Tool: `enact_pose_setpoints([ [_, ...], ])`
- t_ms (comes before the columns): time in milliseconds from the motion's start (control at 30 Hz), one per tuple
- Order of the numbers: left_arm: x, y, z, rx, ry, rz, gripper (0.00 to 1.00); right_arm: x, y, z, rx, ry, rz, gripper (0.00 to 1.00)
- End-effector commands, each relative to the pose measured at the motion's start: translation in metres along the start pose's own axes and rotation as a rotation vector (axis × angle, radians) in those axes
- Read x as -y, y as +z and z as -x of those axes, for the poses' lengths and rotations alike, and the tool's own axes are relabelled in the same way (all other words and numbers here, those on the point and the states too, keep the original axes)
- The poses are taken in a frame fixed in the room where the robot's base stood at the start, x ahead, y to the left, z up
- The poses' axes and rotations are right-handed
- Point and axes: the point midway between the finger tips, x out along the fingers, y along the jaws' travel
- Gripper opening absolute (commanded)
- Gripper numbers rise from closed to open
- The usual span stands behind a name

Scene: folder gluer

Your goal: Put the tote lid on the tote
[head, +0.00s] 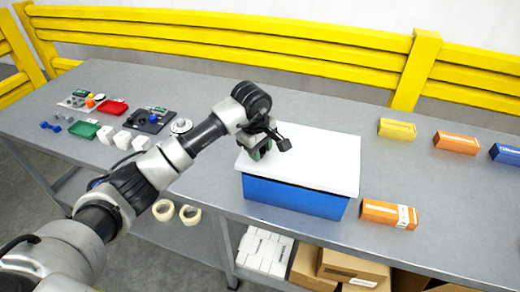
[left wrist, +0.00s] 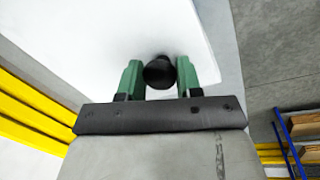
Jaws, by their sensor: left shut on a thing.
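The white tote lid (head: 315,160) lies flat over the blue tote (head: 290,196) at the middle of the table. It covers the tote's opening, and its edge reaches a little past the tote's walls. I cannot tell whether it is fully seated. My left gripper (head: 261,151) is at the lid's left part. In the left wrist view, the green fingers of my left gripper (left wrist: 160,76) are shut on the lid's black round knob (left wrist: 160,71), with the white lid (left wrist: 110,35) behind it. My right gripper is not in view.
An orange box (head: 389,214) stands close to the tote's right. Yellow (head: 397,129), orange (head: 456,142) and blue boxes stand farther right. A red tray (head: 113,107), a green tray (head: 84,129) and white boxes are at the left. A yellow rail (head: 230,38) runs behind the table.

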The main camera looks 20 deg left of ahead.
Motion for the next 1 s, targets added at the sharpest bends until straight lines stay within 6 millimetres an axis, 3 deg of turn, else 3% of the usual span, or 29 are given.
enact_pose_setpoints([
  [200, 0.002, 0.001, -0.017, 0.001, 0.003, 0.0, 0.04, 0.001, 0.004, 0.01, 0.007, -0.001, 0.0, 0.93],
  [967, 0.004, 0.001, -0.029, 0.001, 0.004, 0.001, 0.04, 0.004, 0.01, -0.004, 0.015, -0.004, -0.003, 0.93],
  [1000, 0.005, 0.001, -0.029, 0.001, 0.002, 0.001, 0.41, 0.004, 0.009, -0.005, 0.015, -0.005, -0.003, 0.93],
])
